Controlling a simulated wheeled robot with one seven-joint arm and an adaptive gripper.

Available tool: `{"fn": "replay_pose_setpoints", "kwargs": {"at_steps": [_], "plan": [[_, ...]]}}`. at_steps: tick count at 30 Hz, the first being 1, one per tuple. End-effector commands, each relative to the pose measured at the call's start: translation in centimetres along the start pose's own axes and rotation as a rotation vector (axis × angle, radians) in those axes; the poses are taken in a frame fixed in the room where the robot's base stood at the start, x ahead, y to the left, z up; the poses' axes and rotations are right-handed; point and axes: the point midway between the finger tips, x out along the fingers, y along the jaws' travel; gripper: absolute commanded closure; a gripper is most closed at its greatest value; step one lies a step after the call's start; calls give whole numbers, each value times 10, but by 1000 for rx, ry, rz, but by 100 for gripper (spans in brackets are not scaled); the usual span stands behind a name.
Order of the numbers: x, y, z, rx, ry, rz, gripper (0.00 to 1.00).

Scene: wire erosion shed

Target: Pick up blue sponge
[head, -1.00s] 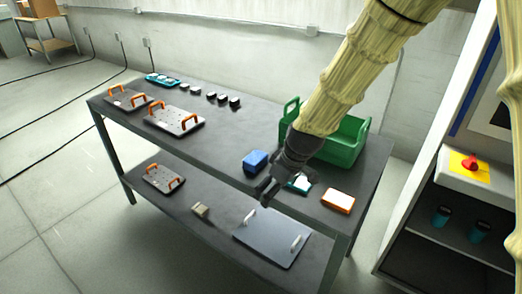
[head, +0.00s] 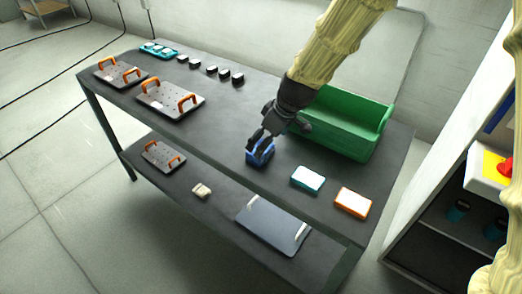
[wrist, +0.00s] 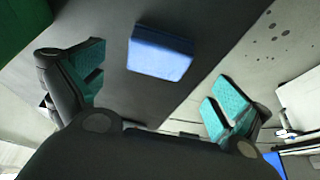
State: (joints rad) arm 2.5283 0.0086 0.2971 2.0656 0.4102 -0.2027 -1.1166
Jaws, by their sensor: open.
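The blue sponge (head: 259,157) lies on the dark table top near its front edge. In the wrist view the blue sponge (wrist: 160,52) sits ahead of my gripper, between the lines of the two fingers and nearer the left one. My gripper (head: 262,143) is above the sponge in the head view and partly covers it. In the wrist view my gripper (wrist: 155,92) is open, with teal finger pads wide apart and nothing between them. I cannot tell exactly how high it is above the sponge.
A green bin (head: 345,128) stands behind my gripper. A teal-and-white block (head: 308,178) and an orange-and-white block (head: 353,202) lie to the right. Plates with orange handles (head: 170,99) and several small black blocks (head: 211,70) are at left. A lower shelf holds a grey plate (head: 272,225).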

Motion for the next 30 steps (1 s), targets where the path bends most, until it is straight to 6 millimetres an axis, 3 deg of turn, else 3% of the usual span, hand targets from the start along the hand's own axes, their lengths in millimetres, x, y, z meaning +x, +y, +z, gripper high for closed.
{"fn": "replay_pose_setpoints", "kwargs": {"at_steps": [8,21,30], "plan": [[12,0,-2,0,-1,-3,0],[54,2,-3,-2,-2,-3,0],[59,2,-3,-2,-1,-1,0]]}}
